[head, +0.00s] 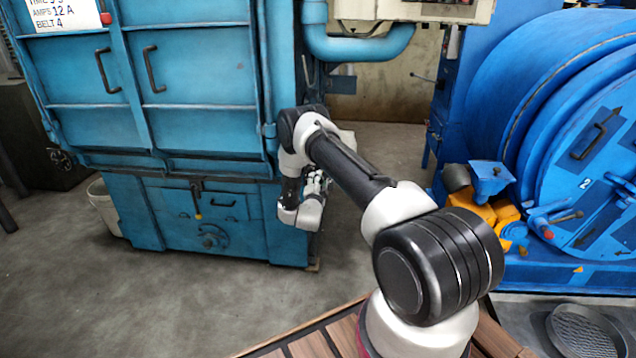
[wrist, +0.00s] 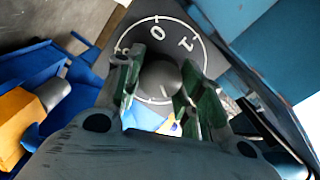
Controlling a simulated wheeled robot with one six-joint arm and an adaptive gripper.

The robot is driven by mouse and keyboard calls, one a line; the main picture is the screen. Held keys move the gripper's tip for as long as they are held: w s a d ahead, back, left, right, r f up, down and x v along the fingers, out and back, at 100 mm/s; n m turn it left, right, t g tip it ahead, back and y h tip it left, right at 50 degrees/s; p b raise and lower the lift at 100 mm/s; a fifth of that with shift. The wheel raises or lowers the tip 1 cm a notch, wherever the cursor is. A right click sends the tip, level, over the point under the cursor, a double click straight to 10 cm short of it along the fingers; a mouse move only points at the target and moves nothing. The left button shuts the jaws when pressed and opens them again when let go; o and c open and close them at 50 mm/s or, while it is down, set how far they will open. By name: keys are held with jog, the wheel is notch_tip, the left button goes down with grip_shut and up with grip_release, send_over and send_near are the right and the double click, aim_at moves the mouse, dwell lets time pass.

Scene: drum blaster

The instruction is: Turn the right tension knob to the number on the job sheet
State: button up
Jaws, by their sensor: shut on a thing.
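The tension knob (wrist: 160,78) is a dark round knob on a dark dial plate (wrist: 178,18) with a white ring scale. The numbers 0 and 1 show on the scale; the rest is hidden behind my fingers. My gripper (wrist: 156,88) has one green-padded finger on each side of the knob and is shut on it. I cannot clearly read the knob's pointer. In the head view my gripper (head: 316,182) is at the right side of the blue cabinet, and the knob is hidden. The job sheet (head: 62,14) at top left reads AMPS 12 A and BELT 4; its top line is cut off.
The blue cabinet (head: 195,95) with door handles stands left of my arm. A blue drum machine (head: 540,100) stands on the right, with a blue and yellow motor part (head: 490,185) low at its front. A blue pipe (head: 360,45) crosses at the back. Grey floor is clear at front left.

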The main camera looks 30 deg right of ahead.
jog(key=m, duration=0.7)
jog(key=shift+s+f, duration=0.1)
dwell(0.5)
jog(key=shift+d, duration=0.1)
jog(key=o, duration=1)
jog(key=v, duration=1.2)
